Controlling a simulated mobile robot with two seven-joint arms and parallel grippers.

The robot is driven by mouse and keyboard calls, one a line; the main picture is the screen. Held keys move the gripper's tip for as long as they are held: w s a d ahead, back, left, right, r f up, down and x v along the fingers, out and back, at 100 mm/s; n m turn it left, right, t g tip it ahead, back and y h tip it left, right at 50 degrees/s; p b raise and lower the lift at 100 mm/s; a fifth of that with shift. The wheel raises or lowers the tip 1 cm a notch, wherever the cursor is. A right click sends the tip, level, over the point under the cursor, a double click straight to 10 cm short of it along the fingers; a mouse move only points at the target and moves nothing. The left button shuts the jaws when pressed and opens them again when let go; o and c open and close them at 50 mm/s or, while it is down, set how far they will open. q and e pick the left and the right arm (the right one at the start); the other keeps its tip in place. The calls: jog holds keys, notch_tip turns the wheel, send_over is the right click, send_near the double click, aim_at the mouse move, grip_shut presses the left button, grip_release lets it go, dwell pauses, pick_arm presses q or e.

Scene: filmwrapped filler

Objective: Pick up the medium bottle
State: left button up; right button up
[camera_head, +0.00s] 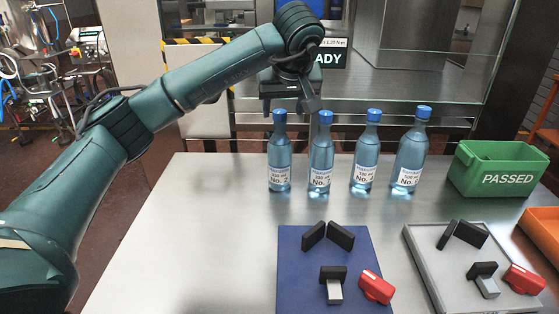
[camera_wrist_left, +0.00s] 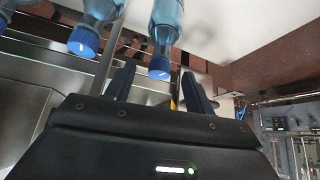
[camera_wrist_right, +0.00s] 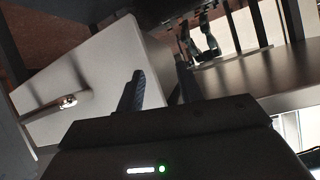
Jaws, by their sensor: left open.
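Several clear blue bottles with blue caps stand upright in a row on the steel table: the leftmost (camera_head: 279,155), a second (camera_head: 321,155), a third (camera_head: 367,155) and the rightmost (camera_head: 411,152). The rightmost looks largest; which one is medium I cannot tell for sure. My left gripper (camera_head: 290,106) is open and empty above the leftmost two. In the left wrist view, one blue cap (camera_wrist_left: 159,68) shows between the open fingers and another (camera_wrist_left: 83,42) lies outside them. My right gripper (camera_wrist_right: 158,90) shows only in its wrist view, open and empty.
A blue mat (camera_head: 300,285) and a grey tray (camera_head: 432,268) in front hold black blocks and red pieces. A green PASSED crate (camera_head: 498,170) and an orange crate (camera_head: 545,230) stand at the right. The table's left part is clear. A metal machine stands behind.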

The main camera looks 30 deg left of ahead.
aim_at(281, 114)
pick_arm(q)
jog(key=x, duration=0.6)
jog(key=shift+w+a+f, duration=0.15)
jog(key=shift+a, duration=0.05)
grip_shut()
dwell(0.5)
